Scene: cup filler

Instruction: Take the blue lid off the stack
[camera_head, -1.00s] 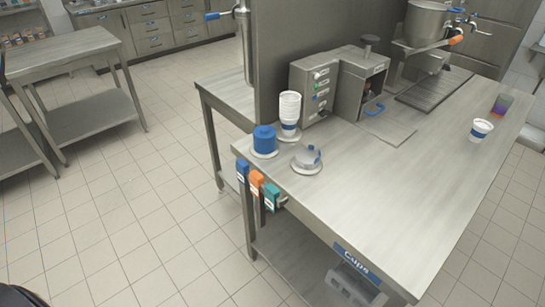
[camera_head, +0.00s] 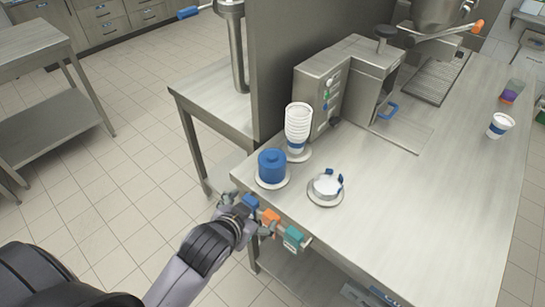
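The blue lid stack (camera_head: 271,168) is a short blue cylinder with a small raised top. It stands on a white round base (camera_head: 274,184) at the near left corner of the steel counter. Single lids cannot be told apart. My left gripper (camera_head: 248,213) is at the counter's left edge, lower in the picture than the stack and apart from it. Its fingers look spread, with nothing seen held between them. My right gripper is not in view.
White cups (camera_head: 298,122) stand stacked behind the lids. A round clear-and-white holder (camera_head: 326,187) with blue tabs sits to the right. Blue, orange (camera_head: 271,216) and teal (camera_head: 294,238) tags line the edge by my gripper.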

